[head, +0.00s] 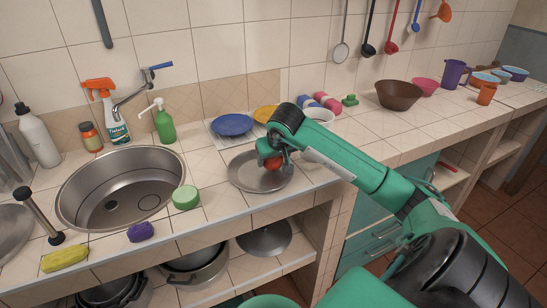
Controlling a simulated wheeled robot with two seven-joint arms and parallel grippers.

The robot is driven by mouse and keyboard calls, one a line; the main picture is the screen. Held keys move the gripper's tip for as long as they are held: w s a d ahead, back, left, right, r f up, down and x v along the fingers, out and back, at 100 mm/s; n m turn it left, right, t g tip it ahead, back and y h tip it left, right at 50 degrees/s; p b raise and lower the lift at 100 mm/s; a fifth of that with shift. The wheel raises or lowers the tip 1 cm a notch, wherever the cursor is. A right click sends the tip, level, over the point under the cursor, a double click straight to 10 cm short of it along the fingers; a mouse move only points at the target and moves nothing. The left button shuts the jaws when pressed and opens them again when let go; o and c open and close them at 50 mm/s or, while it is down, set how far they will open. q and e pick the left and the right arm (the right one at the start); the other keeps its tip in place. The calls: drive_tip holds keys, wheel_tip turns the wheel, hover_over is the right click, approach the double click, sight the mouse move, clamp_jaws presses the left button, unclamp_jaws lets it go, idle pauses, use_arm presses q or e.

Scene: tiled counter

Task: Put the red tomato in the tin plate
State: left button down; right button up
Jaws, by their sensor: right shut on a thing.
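The red tomato (272,163) is in the jaws of my right gripper (274,158), over the tin plate. The gripper is shut on it, and the fingers and wrist hide part of it. The tin plate (245,178) is a round grey metal dish on the counter, right of the sink. I cannot tell whether the tomato touches the plate. My left gripper is not in view.
A blue plate (232,124) and a yellow plate (265,114) are behind the tin plate. A brown bowl (399,95) stands farther right.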

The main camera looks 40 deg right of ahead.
sight(276, 162)
drive_tip(key=shift+f, duration=0.15)
drive_tip(key=o, duration=1.1)
drive_tip(key=shift+r, duration=0.25)
drive_tip(key=v, duration=0.4)
drive_tip(key=shift+r, duration=0.1)
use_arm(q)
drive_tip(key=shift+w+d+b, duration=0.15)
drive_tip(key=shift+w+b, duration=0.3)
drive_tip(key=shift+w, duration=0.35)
use_arm(e)
drive_tip(key=v, duration=0.7)
drive_tip(key=shift+s+a+r, duration=0.15)
drive_tip(key=shift+s+r, duration=0.1)
drive_tip(key=shift+s, duration=0.05)
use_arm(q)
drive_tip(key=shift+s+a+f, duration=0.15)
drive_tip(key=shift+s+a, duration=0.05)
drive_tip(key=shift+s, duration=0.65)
